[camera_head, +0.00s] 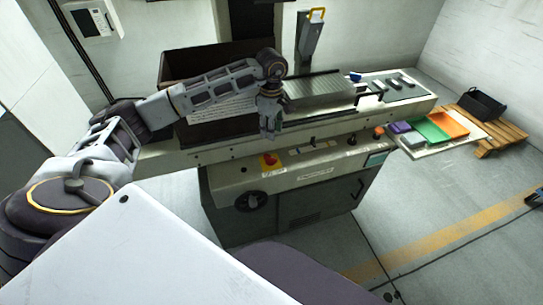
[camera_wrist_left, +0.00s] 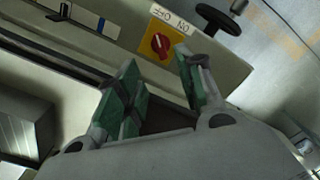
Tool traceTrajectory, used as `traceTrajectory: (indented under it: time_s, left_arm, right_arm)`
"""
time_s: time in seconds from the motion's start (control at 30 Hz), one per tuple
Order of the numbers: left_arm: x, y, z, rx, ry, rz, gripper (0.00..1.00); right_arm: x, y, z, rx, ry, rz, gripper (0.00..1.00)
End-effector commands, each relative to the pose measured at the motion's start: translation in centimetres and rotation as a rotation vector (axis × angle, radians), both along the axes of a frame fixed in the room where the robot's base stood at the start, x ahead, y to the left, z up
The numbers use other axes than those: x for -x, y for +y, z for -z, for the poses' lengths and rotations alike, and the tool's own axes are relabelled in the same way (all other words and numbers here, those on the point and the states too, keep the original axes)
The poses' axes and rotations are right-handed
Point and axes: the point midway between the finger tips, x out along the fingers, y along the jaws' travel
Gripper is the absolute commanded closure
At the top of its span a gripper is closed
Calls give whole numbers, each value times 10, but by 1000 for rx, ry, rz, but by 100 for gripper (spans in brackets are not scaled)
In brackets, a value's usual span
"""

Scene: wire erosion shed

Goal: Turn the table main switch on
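The main switch is a red rotary knob on a yellow plate (camera_head: 270,160) on the front panel of the machine table. It also shows in the wrist view (camera_wrist_left: 160,44), beside a white label (camera_wrist_left: 171,19) with upside-down lettering that seems to read ON and OFF. The knob's grip looks slanted there; its exact setting is hard to tell. My left gripper (camera_head: 269,124) hangs just above and behind the switch in the head view. In the wrist view its two green-padded fingers (camera_wrist_left: 158,68) are apart and empty, with the switch beyond their tips, apparently not touching. My right gripper is not in view.
A black handwheel (camera_head: 251,201) sits below the switch, also in the wrist view (camera_wrist_left: 218,19). Small controls (camera_head: 313,145) line the panel to the right. A dark open tank (camera_head: 193,63) stands behind my arm. Coloured trays (camera_head: 430,131) and a pallet (camera_head: 488,131) are at right.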

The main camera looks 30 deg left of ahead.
Motion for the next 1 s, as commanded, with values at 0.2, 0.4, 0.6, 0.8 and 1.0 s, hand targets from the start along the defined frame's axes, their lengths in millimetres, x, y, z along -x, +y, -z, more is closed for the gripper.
traceTrajectory:
  time_s: [0.2,0.4,0.6,0.8,1.0]
  left_arm:
    - [0,0,8,0,1,0,62]
    - [1,-1,27,1,3,1,62]
    - [0,-1,52,2,2,0,62]
    - [1,-1,79,1,3,0,62]
    - [0,-1,105,2,2,1,62]
  right_arm:
    - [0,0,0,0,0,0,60]
    - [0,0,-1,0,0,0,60]
    - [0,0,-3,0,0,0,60]
    - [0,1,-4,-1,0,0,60]
    - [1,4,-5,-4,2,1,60]
